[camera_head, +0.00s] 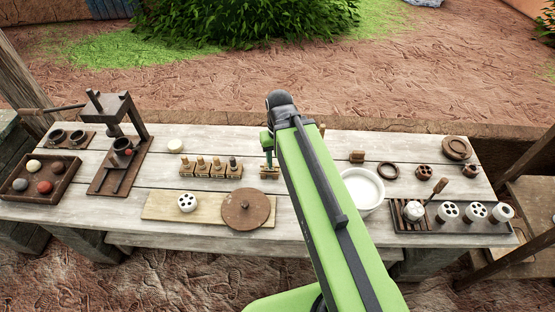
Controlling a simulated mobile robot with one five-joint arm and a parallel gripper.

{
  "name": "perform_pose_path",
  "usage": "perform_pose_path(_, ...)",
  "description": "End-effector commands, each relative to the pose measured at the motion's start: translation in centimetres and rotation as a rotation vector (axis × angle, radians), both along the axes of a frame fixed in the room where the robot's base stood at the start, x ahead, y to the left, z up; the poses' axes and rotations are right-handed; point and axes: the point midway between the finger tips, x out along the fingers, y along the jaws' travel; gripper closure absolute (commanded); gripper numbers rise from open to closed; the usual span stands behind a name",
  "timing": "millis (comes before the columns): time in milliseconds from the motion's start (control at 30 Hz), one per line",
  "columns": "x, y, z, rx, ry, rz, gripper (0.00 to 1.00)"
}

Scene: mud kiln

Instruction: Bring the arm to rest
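My green arm reaches from the bottom of the picture up over the middle of the wooden table (120,215). Its dark elbow-like joint is at the far end. Below and left of that joint, a small green part of my gripper (267,158) points down at the right end of a row of small stamps (210,170). The fingers are too small and too much covered by my arm to tell whether they are open or shut, or touch a stamp. My arm hides part of the table middle.
A board with a round wooden disc (246,208) and a white holed piece (187,202) lies left. A press (118,110) and a tray of balls (63,180) stand farther left. A white bowl (361,191) is close right of my arm. A dark tray (458,226) lies right.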

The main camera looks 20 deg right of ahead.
Motion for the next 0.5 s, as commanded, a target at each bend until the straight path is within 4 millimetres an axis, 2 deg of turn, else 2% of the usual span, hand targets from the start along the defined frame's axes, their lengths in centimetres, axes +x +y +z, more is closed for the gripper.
perform_pose_path(67,-0.1,0.8,0.0,-0.006,0.001,-0.002,0.54)
perform_pose_path(333,-0.1,0.8,-0.3,-0.005,0.0,-0.005,0.54)
perform_pose_path(433,-0.1,0.8,-2.2,-0.005,0.0,-0.005,0.54)
perform_pose_path(500,-0.1,0.8,-4.4,-0.004,0.0,-0.005,0.54)
